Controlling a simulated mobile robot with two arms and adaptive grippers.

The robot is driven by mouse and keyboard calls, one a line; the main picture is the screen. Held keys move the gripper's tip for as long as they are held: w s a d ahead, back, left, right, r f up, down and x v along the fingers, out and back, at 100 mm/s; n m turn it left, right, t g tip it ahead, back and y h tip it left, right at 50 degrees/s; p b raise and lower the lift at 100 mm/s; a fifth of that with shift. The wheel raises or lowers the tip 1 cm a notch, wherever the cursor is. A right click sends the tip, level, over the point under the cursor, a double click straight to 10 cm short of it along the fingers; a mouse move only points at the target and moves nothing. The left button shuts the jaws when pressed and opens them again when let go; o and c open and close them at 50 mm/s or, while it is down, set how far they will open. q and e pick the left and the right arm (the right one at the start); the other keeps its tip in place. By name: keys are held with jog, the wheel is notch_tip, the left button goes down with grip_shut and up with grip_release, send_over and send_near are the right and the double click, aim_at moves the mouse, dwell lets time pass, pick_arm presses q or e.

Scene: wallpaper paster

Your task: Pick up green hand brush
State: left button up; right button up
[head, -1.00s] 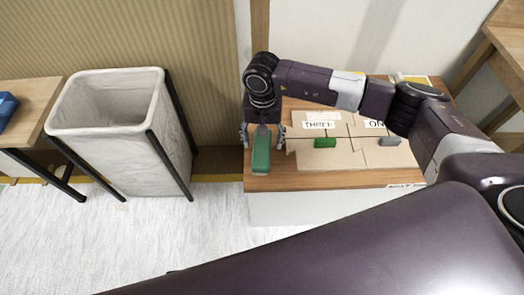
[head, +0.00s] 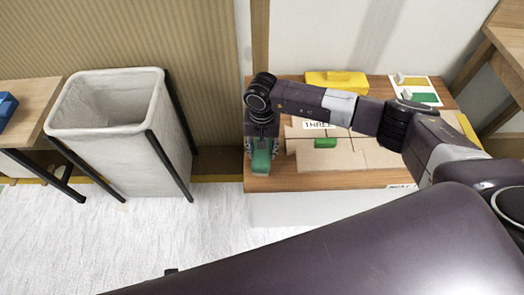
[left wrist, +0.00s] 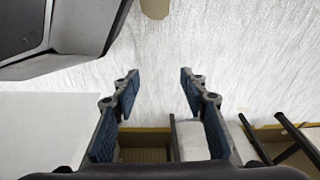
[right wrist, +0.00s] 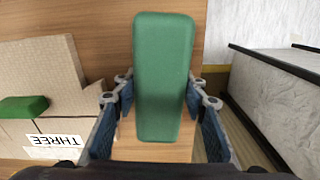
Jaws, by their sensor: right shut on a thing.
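The green hand brush (head: 262,162) is at the left end of the wooden table (head: 258,184). My right gripper (head: 261,150) is above it, pointing down, with its fingers closed on the brush's sides. In the right wrist view the brush (right wrist: 163,70) is a long green block between the two fingers (right wrist: 160,85). I cannot tell whether it is lifted off the table. My left gripper (left wrist: 157,82) shows in the left wrist view, with its fingers wide apart and nothing between them.
Cardboard pieces (head: 370,155) with a THREE label and a small green block (head: 325,143) lie right of the brush. A yellow box (head: 336,83) stands at the table's back. A lined bin (head: 120,140) stands to the left, with a floor gap between.

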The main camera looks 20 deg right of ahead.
pick_arm(q)
jog(key=shift+s, duration=0.1)
pick_arm(e)
jog(key=c, duration=0.3)
jog(key=shift+r, duration=0.15)
jog(key=shift+r, duration=0.3)
pick_arm(q)
jog(key=shift+s+a+f+p, duration=0.1)
jog(key=shift+s+f+p, duration=0.25)
jog(key=shift+s+f, duration=0.5)
jog(key=shift+s+a+f+p, duration=0.1)
jog(key=shift+s+f+p, duration=0.2)
jog(key=shift+s+f, duration=0.45)
pick_arm(e)
notch_tip(320, 180, up, 19)
pick_arm(q)
jog(key=shift+w+f, duration=0.15)
